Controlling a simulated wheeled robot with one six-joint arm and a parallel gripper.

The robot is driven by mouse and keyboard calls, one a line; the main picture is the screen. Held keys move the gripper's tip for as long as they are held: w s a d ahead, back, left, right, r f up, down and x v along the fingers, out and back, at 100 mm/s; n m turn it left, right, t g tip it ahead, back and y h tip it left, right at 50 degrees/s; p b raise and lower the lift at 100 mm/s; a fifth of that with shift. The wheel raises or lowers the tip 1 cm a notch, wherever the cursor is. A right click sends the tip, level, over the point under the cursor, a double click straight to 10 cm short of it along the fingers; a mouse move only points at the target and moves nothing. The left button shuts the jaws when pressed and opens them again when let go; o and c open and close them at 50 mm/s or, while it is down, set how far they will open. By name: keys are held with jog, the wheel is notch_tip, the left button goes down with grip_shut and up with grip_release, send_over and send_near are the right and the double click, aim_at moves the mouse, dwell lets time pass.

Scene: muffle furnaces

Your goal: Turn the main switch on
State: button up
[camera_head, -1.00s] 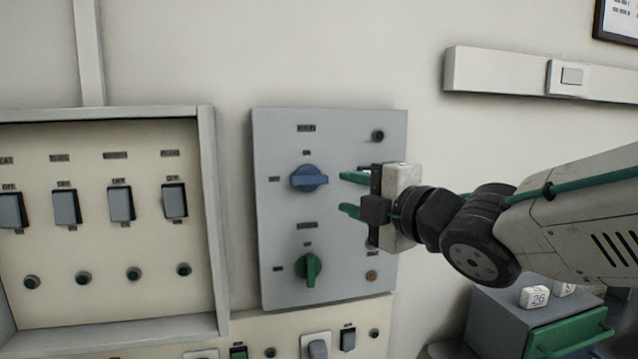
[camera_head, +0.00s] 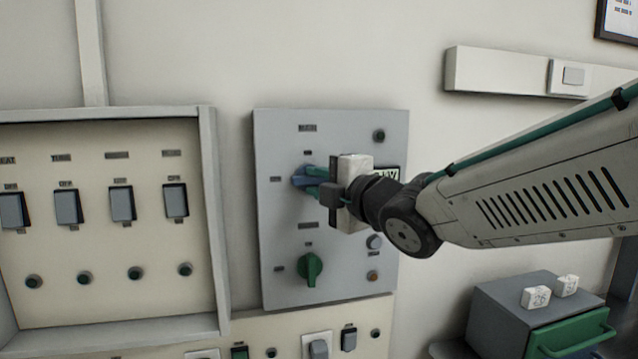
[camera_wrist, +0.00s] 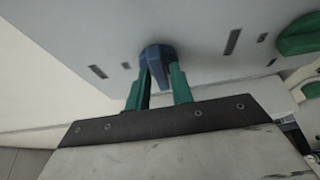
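A blue rotary knob (camera_head: 299,177) sits on the upper part of a grey panel (camera_head: 280,235) on the wall. My gripper (camera_head: 314,183) reaches it from the right in the head view, and its green fingers partly cover it. In the wrist view the blue knob (camera_wrist: 157,62) lies between the tips of the two green fingers (camera_wrist: 158,80). The fingers stand apart, one on each side of the knob. Whether they touch it is too small to tell. A green rotary knob (camera_head: 309,269) is lower on the same panel, its handle upright.
A cream panel with several dark rocker switches (camera_head: 122,204) is at left, inside a raised frame (camera_head: 212,220). A cabinet with a green drawer (camera_head: 570,335) and small white blocks (camera_head: 536,297) stands at lower right. A white trunking strip (camera_head: 500,72) runs along the wall above.

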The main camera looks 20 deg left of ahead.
grip_shut()
jog(key=shift+f+m, duration=0.1)
jog(key=shift+m, duration=0.2)
jog(key=m+t+y, duration=0.1)
jog(key=m, duration=0.2)
jog(key=shift+f+m, duration=0.15)
jog(key=shift+m, duration=0.15)
jog(key=m+t, duration=0.1)
jog(key=m, duration=0.1)
jog(key=m+t, duration=0.1)
jog(key=m, duration=0.2)
jog(key=shift+s+a+f, duration=0.1)
jog(key=shift+a+f, duration=0.05)
jog(key=m+t, duration=0.1)
jog(key=m, duration=0.2)
jog(key=m+t+h, duration=0.1)
jog(key=m+t, duration=0.1)
jog(key=m, duration=0.2)
jog(key=shift+s+a+f+m+t+h, duration=0.1)
jog(key=shift+a+m+t+h, duration=0.05)
jog(key=shift+m+t+h, duration=0.15)
jog(key=shift+a+m+t+h, duration=0.1)
jog(key=shift+m+t+h, duration=0.4)
jog(key=shift+m, duration=0.85)
jog(key=shift+m+t+h, duration=0.4)
jog(key=shift+m+h, duration=0.2)
jog(key=shift+m, duration=1.05)
